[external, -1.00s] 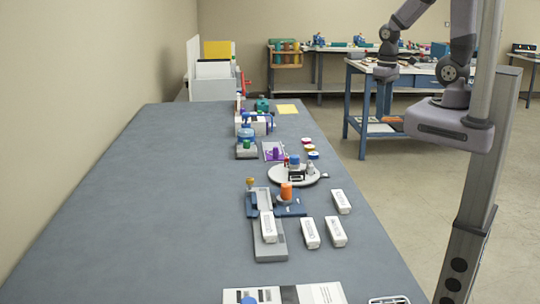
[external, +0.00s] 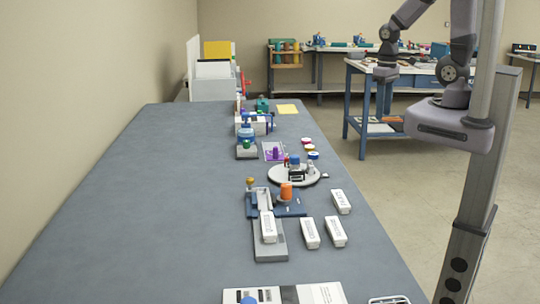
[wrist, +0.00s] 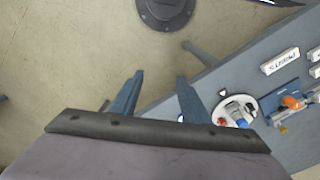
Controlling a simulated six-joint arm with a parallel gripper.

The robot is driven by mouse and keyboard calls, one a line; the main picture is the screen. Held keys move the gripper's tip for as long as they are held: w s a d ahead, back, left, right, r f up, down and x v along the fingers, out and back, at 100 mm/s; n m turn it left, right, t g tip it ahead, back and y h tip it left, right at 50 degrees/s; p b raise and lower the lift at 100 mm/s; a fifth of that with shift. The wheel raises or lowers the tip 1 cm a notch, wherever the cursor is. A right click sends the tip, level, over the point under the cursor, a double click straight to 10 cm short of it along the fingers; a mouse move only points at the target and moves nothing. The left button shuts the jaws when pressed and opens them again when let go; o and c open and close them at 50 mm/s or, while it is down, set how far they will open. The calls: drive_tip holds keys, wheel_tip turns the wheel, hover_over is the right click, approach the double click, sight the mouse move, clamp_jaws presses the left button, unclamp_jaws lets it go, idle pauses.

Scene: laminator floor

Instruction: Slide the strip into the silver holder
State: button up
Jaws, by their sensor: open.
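My gripper (wrist: 158,80) is open and empty in the wrist view, with bare floor between its fingers. In the external view my arm hangs beyond the table's right edge, away from the objects. A grey holder plate (external: 270,253) lies on the table with a white labelled block (external: 268,228) on it. Behind it is a blue fixture (external: 290,211) with a silver-grey channel (external: 264,197) and an orange knob (external: 286,192). The fixture shows in the wrist view too (wrist: 300,101). I cannot tell which piece is the strip or which grey part is the silver holder.
Loose white blocks (external: 310,233) (external: 335,231) (external: 341,201) lie right of the fixture. A round turntable (external: 280,178) with small items stands behind it. More devices line the table's far end. The table's left half is clear. A blue workbench (external: 352,98) stands beyond.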

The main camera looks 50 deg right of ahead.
drive_tip(key=shift+c, duration=0.7)
